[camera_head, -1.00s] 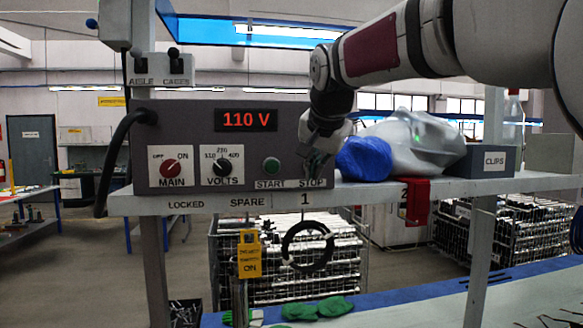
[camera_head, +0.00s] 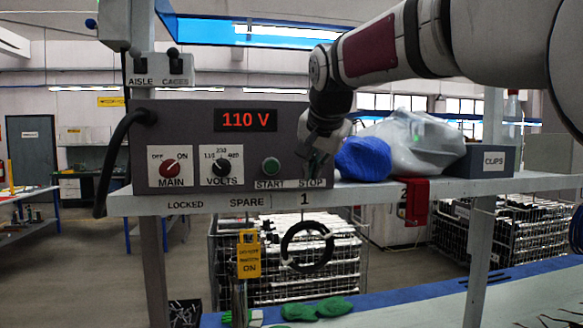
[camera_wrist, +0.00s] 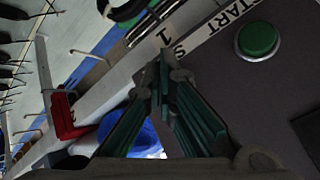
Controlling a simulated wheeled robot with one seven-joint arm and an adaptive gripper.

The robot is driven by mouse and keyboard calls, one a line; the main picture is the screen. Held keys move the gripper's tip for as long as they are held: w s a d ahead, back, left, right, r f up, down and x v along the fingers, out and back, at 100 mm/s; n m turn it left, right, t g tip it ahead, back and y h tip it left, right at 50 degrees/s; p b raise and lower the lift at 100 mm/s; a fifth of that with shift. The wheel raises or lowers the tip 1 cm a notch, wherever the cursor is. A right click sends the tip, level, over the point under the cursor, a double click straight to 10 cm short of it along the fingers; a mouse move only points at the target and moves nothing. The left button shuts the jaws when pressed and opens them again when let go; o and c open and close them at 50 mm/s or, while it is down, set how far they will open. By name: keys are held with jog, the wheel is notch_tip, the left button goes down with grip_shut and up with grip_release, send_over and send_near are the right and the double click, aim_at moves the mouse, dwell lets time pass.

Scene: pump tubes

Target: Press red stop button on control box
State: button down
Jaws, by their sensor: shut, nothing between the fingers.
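The grey control box (camera_head: 200,120) stands on a shelf, with a display reading 110 V, a red MAIN knob (camera_head: 171,165), a black VOLTS knob (camera_head: 222,166) and a green START button (camera_head: 271,166). The STOP label (camera_head: 311,183) shows at the box's lower right. The red stop button is hidden behind my gripper (camera_head: 316,165) in the head view. In the wrist view my gripper (camera_wrist: 162,62) is shut with empty fingertips, over the STOP area; the green button (camera_wrist: 257,40) is to its right. I cannot tell whether the fingertips touch the stop button.
A blue bundle (camera_head: 362,158) and a pale plastic bag (camera_head: 420,145) lie on the shelf right of my gripper, with a CLIPS box (camera_head: 488,161) beyond. A black ring (camera_head: 307,246) hangs below the shelf (camera_head: 400,190). A red item (camera_head: 416,201) hangs from the edge.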

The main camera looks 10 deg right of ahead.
jog(key=shift+w, duration=0.35)
jog(key=shift+w, duration=0.6)
dwell(0.8)
jog(key=shift+s, duration=1.05)
jog(key=s+p, duration=0.1)
jog(key=s, duration=0.4)
jog(key=shift+p, duration=0.35)
dwell(0.4)
